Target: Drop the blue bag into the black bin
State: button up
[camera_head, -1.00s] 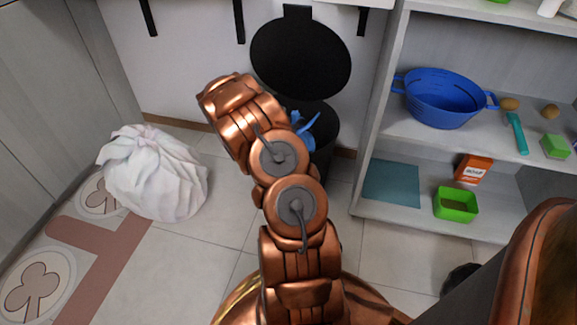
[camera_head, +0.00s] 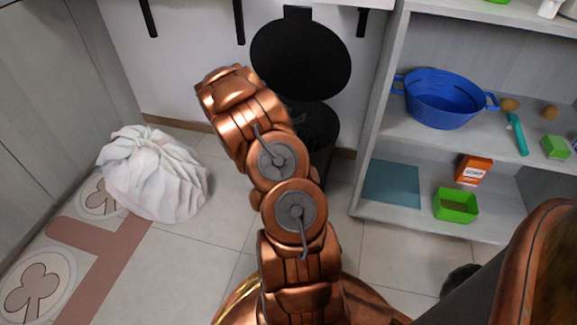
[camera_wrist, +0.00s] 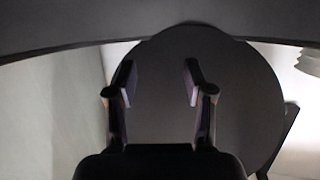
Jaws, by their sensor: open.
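The black bin (camera_head: 322,132) stands against the wall with its round lid (camera_head: 300,58) raised. My copper arm hides the left part of the bin. My gripper (camera_wrist: 158,82) is open, with nothing between its two fingers in the wrist view. In the head view it is mostly hidden behind my arm, at the bin's mouth. A large dark round shape fills the wrist view behind the fingers; I cannot tell whether it is the bin's inside or its lid. The blue bag is not visible in either view now.
A white tied bag (camera_head: 155,172) sits on the floor at left. At right, a shelf unit (camera_head: 385,208) holds a blue basin (camera_head: 443,98), a soap box (camera_head: 473,169) and a green container (camera_head: 456,205). Tiled floor between them is clear.

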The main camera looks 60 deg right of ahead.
notch_tip(320, 180, up, 7)
dwell(0.4)
dwell(0.4)
